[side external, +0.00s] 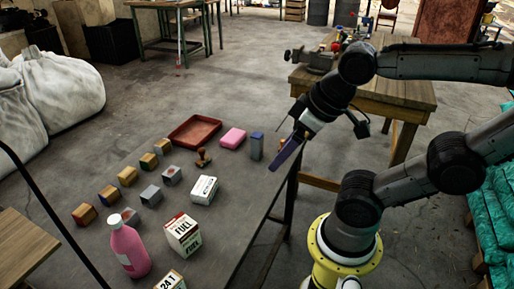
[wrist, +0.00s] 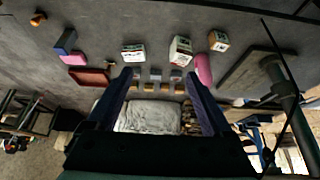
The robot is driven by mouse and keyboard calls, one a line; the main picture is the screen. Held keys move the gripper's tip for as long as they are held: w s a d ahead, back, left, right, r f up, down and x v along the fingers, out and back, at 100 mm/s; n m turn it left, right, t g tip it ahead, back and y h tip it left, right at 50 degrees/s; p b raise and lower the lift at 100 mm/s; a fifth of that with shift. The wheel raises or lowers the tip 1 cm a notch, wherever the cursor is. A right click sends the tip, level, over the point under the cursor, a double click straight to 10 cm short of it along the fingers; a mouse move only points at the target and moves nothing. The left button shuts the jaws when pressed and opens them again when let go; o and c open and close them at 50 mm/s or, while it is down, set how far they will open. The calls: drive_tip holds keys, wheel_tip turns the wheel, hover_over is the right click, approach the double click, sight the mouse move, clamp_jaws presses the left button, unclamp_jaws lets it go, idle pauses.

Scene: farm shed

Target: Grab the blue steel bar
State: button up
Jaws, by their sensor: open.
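Several small blocks stand in rows further left. White boxes (side external: 183,235) and a pink bottle (side external: 129,250) stand at the front. A wooden workbench (side external: 405,92) stands behind.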

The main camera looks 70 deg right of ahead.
drive_tip(key=w+d+r+m, duration=0.3)
drive_tip(key=w+r+m, duration=0.3)
drive_tip(key=w+r, duration=0.3)
drive_tip(key=w+d+f+m+g+h, duration=0.1)
drive_tip(key=w+d+m, duration=0.2)
drive_tip(key=w+d, duration=0.3)
drive_tip(key=w+d+f+m, duration=0.2)
drive_tip(key=w+d, duration=0.2)
drive_tip(key=w, duration=0.4)
drive_tip(key=m+g+y, duration=0.1)
drive_tip(key=m+g, duration=0.4)
drive_tip(key=m, duration=0.2)
hover_over(256, 135)
wheel_tip(256, 135, down, 24)
drive_tip(key=shift+w+f, duration=0.1)
drive_tip(key=shift+d+f, duration=0.1)
drive_tip(key=shift+f, duration=0.2)
wheel_tip(256, 135, down, 8)
drive_tip(key=shift+r, duration=0.1)
drive_tip(key=f, duration=0.5)
drive_tip(key=shift+s+d, duration=0.1)
drive_tip(key=shift+s, duration=0.1)
clamp_jaws()
